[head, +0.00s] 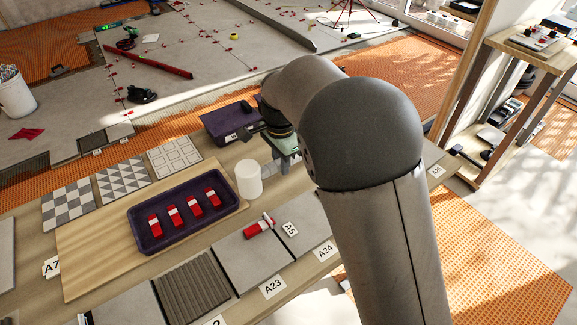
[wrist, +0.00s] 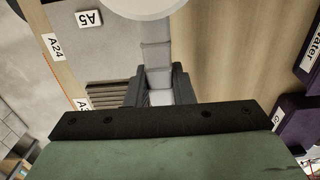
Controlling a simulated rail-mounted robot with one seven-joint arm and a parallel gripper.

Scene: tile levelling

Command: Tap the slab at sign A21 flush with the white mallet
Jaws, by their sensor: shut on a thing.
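The white mallet's cylindrical head (head: 249,181) is over the bench, right of the purple tray. In the wrist view my gripper (wrist: 158,88) is shut on the grey-white mallet handle (wrist: 156,58), with part of the white head (wrist: 145,6) at the top edge. No sign A21 is readable in either view. A sign cut off at the bottom edge (head: 216,321) shows only part of its text, so I cannot tell the A21 slab.
Grey slabs line the bench's front, near signs A23 (head: 273,287) and A24 (head: 324,250). A red marker (head: 259,228) and sign A5 (head: 290,229) lie on them. A purple tray (head: 142,236) holds several red pieces. A purple box (head: 222,128) stands behind the mallet.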

